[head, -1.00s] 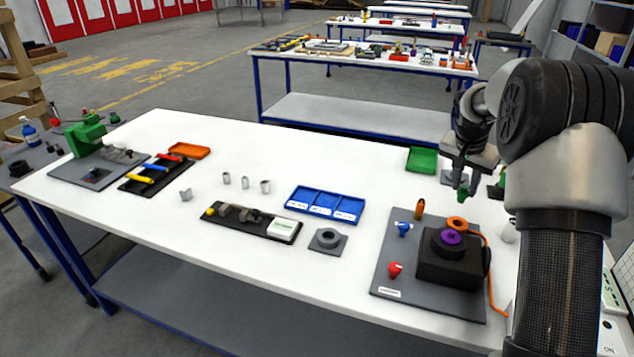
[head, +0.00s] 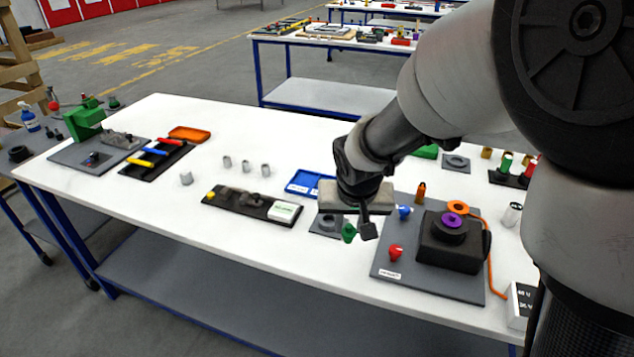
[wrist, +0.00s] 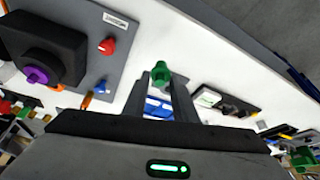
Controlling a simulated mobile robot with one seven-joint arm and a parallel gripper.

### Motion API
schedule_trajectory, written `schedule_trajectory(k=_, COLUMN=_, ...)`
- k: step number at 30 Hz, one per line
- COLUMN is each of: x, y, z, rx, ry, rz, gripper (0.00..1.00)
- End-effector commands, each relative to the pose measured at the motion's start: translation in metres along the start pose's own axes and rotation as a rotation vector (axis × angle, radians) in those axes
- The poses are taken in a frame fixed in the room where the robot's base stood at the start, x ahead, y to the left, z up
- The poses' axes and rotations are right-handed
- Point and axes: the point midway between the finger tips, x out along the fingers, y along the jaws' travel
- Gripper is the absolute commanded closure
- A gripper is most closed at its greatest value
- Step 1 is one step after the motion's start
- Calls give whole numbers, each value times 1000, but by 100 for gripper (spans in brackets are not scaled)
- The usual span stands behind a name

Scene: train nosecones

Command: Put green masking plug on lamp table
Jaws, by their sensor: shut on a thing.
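The green masking plug (head: 349,233) is held between the fingertips of my gripper (head: 358,230), which is shut on it. In the wrist view the plug (wrist: 160,73) sits between the two finger ends. In the head view it hangs above the front part of the white table (head: 270,130), in front of a small grey plate (head: 318,226) that my gripper partly covers. I cannot tell which surface is the lamp table; no lamp is clearly visible.
Right of my gripper lies a grey board (head: 400,265) with red and blue knobs and a black block (head: 445,252). A blue tray (head: 302,183) is partly hidden behind my gripper. A black strip with a white box (head: 285,212) lies left. The white table's front left is clear.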

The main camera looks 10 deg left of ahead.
Motion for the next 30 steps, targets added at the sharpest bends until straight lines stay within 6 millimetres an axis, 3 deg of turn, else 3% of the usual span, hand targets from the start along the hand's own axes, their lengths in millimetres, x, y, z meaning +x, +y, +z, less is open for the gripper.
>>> schedule_trajectory(k=4, x=30, y=1, z=13, rx=-1, ry=-5, rz=3, gripper=96)
schedule_trajectory(k=18, x=78, y=1, z=33, rx=1, ry=-4, rz=3, gripper=96)
schedule_trajectory(k=30, x=84, y=1, z=34, rx=2, ry=0, rz=1, gripper=96)
